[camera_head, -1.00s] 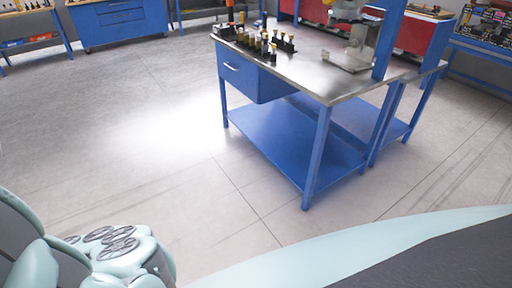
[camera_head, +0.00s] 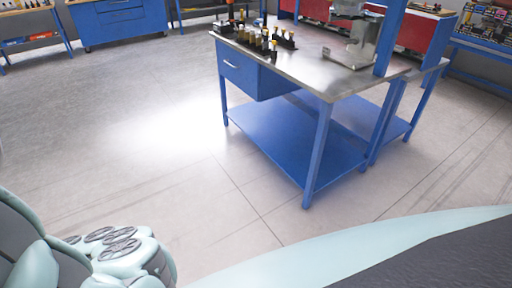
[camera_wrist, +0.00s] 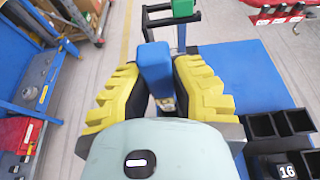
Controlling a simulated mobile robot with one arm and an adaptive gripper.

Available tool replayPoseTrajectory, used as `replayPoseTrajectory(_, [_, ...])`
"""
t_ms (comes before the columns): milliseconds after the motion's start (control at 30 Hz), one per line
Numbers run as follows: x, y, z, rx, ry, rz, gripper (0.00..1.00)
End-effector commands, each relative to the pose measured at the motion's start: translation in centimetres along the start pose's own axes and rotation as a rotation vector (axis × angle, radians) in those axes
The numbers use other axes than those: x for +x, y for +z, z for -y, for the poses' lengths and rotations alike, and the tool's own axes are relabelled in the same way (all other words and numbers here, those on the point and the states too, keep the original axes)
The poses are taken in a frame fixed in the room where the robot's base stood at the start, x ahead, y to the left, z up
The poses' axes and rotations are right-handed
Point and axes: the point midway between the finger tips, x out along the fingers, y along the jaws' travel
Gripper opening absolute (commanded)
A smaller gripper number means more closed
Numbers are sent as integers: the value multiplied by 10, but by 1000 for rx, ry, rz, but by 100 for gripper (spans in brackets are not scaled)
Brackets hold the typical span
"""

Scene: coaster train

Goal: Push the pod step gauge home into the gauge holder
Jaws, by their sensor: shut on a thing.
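In the wrist view, my gripper (camera_wrist: 158,66) has two yellow ribbed fingers closed on an upright blue block (camera_wrist: 154,62), which I take to be the pod step gauge. Its blue top stands between the fingers; its lower part is mostly hidden by them, with a small pale patch low down. A black bracket-like frame (camera_wrist: 147,24) with a green block (camera_wrist: 183,8) shows just beyond the blue block. I cannot tell whether this frame is the gauge holder, or whether the gauge touches it. The head view does not show my gripper.
Black open bins (camera_wrist: 262,127) and a black piece marked 16 (camera_wrist: 287,171) lie at right on a blue surface (camera_wrist: 240,68). A blue shelf rack (camera_wrist: 35,75) stands at left. In the head view, a blue workbench (camera_head: 325,83) stands ahead on open grey floor (camera_head: 130,150).

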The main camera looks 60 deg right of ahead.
Motion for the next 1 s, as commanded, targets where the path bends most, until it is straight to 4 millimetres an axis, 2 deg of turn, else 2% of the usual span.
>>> replayPoseTrajectory(200, [1,-4,2,2,-4,1,0])
replayPoseTrajectory(233, [1,-4,2,2,-4,0,25])
replayPoseTrajectory(467, [1,-5,2,2,-5,-3,48])
replayPoseTrajectory(633, [1,-5,2,2,-5,-5,48])
replayPoseTrajectory(667, [1,-6,2,2,-5,-6,57])
replayPoseTrajectory(700, [1,-6,2,2,-4,-6,61])
replayPoseTrajectory(1000, [1,-6,1,2,-4,-8,92])
